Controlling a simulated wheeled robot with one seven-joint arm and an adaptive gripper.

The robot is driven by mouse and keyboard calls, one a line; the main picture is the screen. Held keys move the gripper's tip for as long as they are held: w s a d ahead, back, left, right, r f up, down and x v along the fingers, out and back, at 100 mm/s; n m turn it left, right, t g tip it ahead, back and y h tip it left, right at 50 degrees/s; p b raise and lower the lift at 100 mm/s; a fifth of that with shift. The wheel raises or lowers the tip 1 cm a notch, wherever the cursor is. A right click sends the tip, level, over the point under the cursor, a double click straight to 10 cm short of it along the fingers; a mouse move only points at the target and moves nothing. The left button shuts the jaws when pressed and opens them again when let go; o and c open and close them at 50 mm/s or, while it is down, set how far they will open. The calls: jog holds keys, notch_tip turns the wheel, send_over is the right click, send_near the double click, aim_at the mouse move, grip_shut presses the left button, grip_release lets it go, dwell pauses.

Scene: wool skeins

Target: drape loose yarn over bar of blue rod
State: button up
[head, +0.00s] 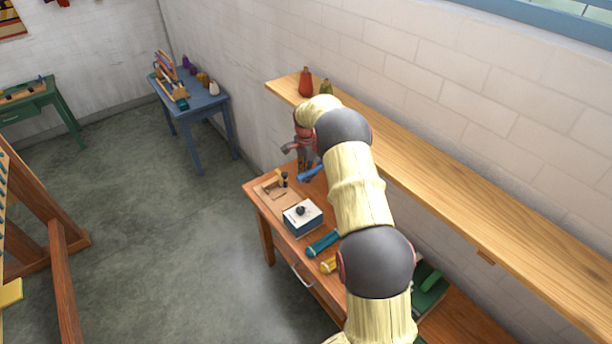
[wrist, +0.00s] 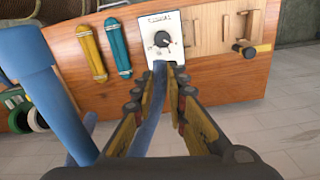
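My gripper (wrist: 168,72) points at the worktable, its fingertips close together. A slack blue strand, which looks like the loose yarn (wrist: 150,125), runs between the fingers and fills the gap at the tips. A thick blue post, which looks like the blue rod (wrist: 42,80), stands close by on the left in the wrist view. Its bar is hard to make out there. In the head view my gripper (head: 303,155) is over the worktable, partly behind my arm. A bright blue length (head: 311,173) shows just below it; I cannot tell there whether it is rod or yarn.
On the worktable (head: 262,208) are a white box with a dark knob (head: 302,216), a teal skein (head: 322,243), a yellow skein (head: 328,264) and a wooden piece (head: 274,187). A long wooden shelf (head: 450,205) runs along the wall, beside my arm.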

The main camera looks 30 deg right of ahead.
jog(key=o, duration=0.5)
jog(key=shift+o, duration=0.8)
jog(key=o, duration=0.4)
jog(key=shift+o, duration=0.2)
jog(key=o, duration=0.4)
notch_tip(320, 180, up, 6)
jog(key=shift+f+p, duration=0.25)
jog(key=shift+p, duration=0.85)
